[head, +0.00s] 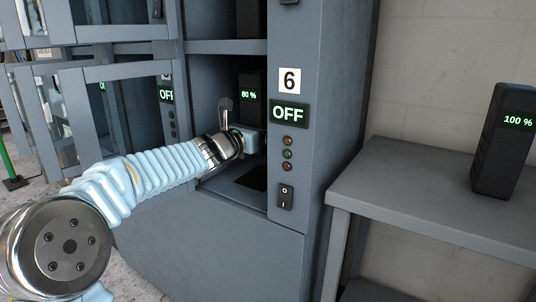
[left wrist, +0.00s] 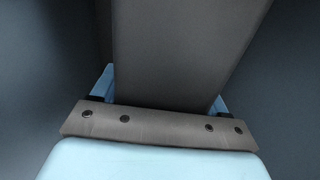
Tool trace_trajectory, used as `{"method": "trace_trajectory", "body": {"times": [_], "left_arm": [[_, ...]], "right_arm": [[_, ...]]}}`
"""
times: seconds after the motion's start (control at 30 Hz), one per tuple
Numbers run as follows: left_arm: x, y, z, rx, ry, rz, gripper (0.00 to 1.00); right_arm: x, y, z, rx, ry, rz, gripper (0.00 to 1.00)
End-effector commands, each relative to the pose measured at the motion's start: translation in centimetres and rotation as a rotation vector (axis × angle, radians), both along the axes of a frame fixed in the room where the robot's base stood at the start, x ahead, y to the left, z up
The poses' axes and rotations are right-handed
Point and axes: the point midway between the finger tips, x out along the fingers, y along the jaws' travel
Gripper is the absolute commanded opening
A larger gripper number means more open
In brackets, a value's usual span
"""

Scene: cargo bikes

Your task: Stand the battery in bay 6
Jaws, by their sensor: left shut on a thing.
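A black battery (head: 252,84) reading 80 % in green is upright inside bay 6 (head: 222,68). My left gripper (head: 250,139) reaches into the bay and is shut on this battery. In the left wrist view the battery (left wrist: 180,50) shows as a dark grey block between the fingers. The gripper hides its lower part in the head view, so I cannot tell whether it touches the bay floor. A dark patch (head: 252,178) shows on the bay floor below the gripper. A second black battery (head: 502,150) reading 100 % stands upright on the grey bench. My right gripper is not in view.
Bay 6's post carries a sign (head: 289,81), an OFF display (head: 289,113), dim lamps (head: 287,153) and a rocker switch (head: 286,196). An open door with a clear panel (head: 130,100) is at the left. The grey bench (head: 400,195) has free room on its left.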

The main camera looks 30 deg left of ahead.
Motion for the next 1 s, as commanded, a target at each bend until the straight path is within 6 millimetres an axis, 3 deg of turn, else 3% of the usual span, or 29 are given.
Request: {"method": "trace_trajectory", "body": {"times": [0.03,0.2,0.37,0.6,0.9,0.93,1.0], "left_arm": [[0.0,0.0,-1.2,-0.001,-0.005,-0.001,0.0],[0.0,-0.1,-3.8,-0.001,-0.006,-0.001,0.0],[0.0,-0.1,-4.8,0.0,-0.007,-0.003,0.0],[0.0,-0.1,-7.8,-0.001,-0.007,-0.002,0.0],[0.0,-0.1,-8.3,0.0,-0.007,-0.001,0.0],[0.0,0.0,-8.8,0.0,0.002,0.0,0.75],[0.0,0.0,-8.8,0.0,0.003,0.0,0.86]], "right_arm": [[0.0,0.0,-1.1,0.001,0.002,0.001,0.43],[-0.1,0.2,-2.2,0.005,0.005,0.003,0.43],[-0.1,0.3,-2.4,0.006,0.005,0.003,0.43],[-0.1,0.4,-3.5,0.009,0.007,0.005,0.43],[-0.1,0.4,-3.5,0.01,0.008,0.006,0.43],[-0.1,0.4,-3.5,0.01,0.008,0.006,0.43],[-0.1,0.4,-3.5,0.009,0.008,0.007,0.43]]}}
